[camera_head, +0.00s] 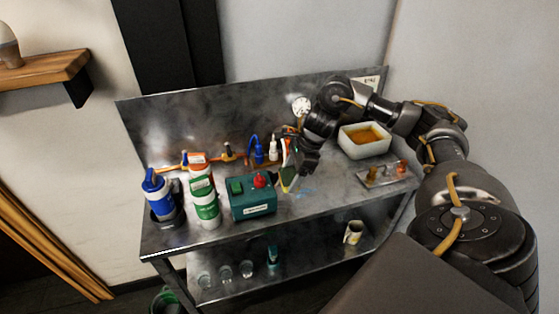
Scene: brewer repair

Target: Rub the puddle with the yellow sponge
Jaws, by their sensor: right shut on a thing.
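My right gripper (296,163) reaches over the steel bench from the right and is shut on the yellow sponge (287,186), of which only a thin yellow-green edge shows low by the fingers. The puddle (305,191) shows as a faint bluish patch on the bench top, just right of the sponge. I cannot tell whether the sponge touches the bench or the puddle. My left gripper is not in view.
A teal box (252,207) with a red button stands close left of my gripper. Green-white (205,212) and blue (160,198) bottles stand further left. A white tub (364,147) with amber contents and a metal plate (387,178) are on the right. A mug (352,233) stands below.

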